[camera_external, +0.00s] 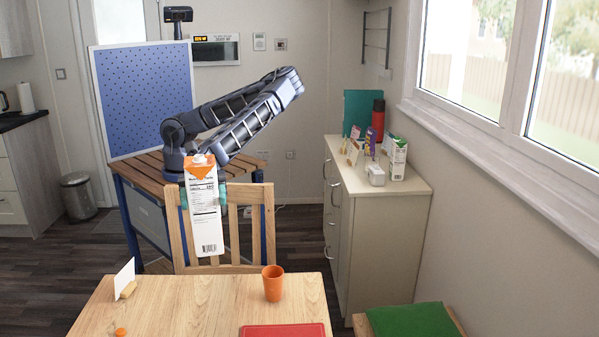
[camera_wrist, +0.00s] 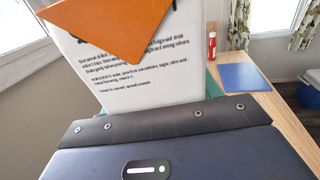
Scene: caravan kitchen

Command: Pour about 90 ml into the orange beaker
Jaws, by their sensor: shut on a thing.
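The orange beaker (camera_external: 273,283) stands upright near the back edge of the wooden table (camera_external: 200,300), at its right. A tall white carton (camera_external: 206,215) with an orange top and printed text hangs upright in the air, left of the beaker and beyond the table's back edge. My gripper (camera_external: 205,195) is shut on the carton, mostly hidden behind it, with teal parts showing at its sides. In the wrist view, the carton (camera_wrist: 135,65) fills the upper middle. I cannot tell how full the beaker is.
A wooden chair (camera_external: 265,220) stands behind the table, close to the carton. A card in a holder (camera_external: 126,280), a small orange item (camera_external: 121,332) and a red board (camera_external: 285,330) lie on the table. A cabinet (camera_external: 388,230) with several items is at right.

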